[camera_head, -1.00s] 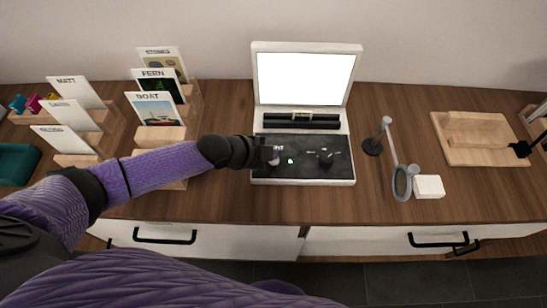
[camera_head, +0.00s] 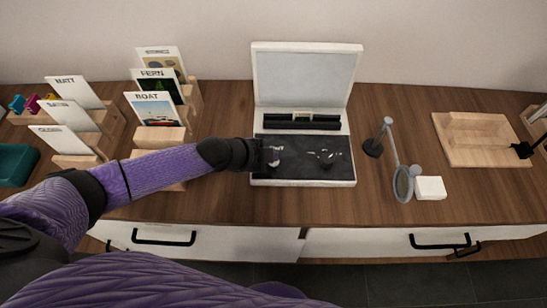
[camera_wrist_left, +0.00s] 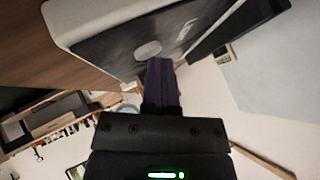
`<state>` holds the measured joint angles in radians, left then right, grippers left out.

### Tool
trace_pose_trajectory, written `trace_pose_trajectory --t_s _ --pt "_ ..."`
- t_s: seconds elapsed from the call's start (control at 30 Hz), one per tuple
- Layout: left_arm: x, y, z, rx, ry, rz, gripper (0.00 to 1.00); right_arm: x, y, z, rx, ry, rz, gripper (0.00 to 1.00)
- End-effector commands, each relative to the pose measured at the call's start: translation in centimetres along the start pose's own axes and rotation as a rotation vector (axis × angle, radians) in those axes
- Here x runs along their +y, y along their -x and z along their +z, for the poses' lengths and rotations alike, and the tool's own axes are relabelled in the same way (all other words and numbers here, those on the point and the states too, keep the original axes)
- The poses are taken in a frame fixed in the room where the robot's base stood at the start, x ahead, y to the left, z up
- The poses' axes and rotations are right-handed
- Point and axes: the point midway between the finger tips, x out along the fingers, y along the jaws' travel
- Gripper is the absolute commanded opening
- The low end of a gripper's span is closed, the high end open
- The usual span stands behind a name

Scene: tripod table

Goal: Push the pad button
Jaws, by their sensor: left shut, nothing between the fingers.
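A white case with a raised panel (camera_head: 305,77) stands on the wooden counter. Its panel is pale grey and unlit. The black pad (camera_head: 318,172) lies flat in its front part, with pale marks on it. In the left wrist view the pad (camera_wrist_left: 110,45) carries a pale oval (camera_wrist_left: 148,50) just beyond the fingertips. My left gripper (camera_head: 272,155) is at the left part of the pad; its shut, empty fingers (camera_wrist_left: 160,68) point at the pad near the oval. I cannot tell whether they touch it. My right gripper is not in view.
Wooden card holders (camera_head: 160,137) with upright cards stand left of the case, near my left arm. A grey-headed stand (camera_head: 401,184) and a small white block (camera_head: 430,187) are to the right. A wooden board (camera_head: 482,155) lies farther right. Drawers (camera_head: 215,238) are below the counter edge.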

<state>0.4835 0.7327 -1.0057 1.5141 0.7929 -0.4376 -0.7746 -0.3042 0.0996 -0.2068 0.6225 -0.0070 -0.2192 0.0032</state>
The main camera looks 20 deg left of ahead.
Motion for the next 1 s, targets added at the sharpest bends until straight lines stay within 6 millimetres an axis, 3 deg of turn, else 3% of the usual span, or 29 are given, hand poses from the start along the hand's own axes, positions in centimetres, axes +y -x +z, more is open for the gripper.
trace_pose_trajectory --t_s 0.2,0.53,1.0 --pt "-0.8 1.1 -0.8 0.0 -0.001 0.0 0.0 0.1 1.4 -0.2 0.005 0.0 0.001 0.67" --pt "-0.9 1.3 -0.9 0.0 0.0 0.0 0.0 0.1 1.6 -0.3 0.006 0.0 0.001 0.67" --pt "-4.0 5.4 -4.0 0.0 0.0 0.0 0.0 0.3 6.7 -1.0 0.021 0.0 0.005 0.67"
